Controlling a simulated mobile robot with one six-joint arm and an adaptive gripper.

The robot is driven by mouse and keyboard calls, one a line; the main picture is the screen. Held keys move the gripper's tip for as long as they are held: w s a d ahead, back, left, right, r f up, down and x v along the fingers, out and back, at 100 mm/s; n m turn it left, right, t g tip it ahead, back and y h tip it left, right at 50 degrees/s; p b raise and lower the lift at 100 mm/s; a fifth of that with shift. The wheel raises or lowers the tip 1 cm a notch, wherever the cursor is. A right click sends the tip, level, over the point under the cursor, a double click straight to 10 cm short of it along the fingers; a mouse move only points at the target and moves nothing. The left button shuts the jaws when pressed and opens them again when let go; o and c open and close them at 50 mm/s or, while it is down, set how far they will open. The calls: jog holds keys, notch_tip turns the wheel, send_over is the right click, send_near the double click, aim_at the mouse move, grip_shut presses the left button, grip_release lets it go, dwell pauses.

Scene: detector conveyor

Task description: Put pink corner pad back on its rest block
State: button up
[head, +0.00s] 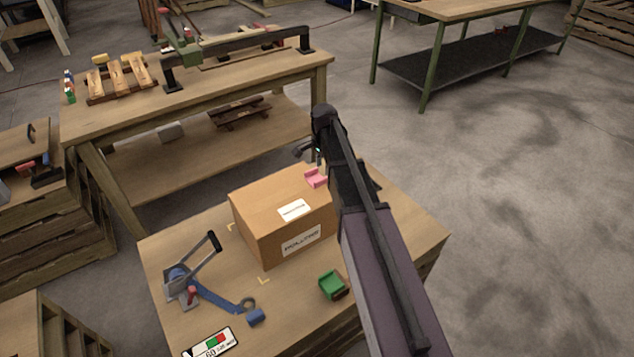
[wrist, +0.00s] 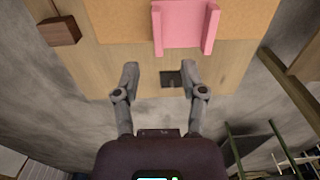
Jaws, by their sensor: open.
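The pink corner pad (head: 316,178) sits on the top edge of the cardboard box, at its far right corner in the head view. In the wrist view the pink pad (wrist: 184,26) is at the top, beyond my fingertips. My gripper (head: 312,152) is just past the pad in the head view, partly hidden by my own arm. In the wrist view my gripper (wrist: 160,72) is open and empty, with its fingers apart and short of the pad. A bare brown block (wrist: 60,31), which looks like a rest block, stands on the tabletop at upper left.
The cardboard box (head: 268,226) fills the middle of the table (head: 165,250). A green pad (head: 332,284) sits on a block in front. A blue lever tool (head: 215,298) lies at left. A dark square (wrist: 172,79) is near the table edge.

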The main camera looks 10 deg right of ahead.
aim_at(322, 179)
jog(key=shift+f, duration=0.1)
dwell(0.3)
jog(key=f+b, duration=0.3)
jog(key=shift+s+a, duration=0.2)
jog(key=shift+a, duration=0.05)
jog(key=shift+f+b, duration=1.05)
jog(key=shift+b, duration=0.05)
grip_shut()
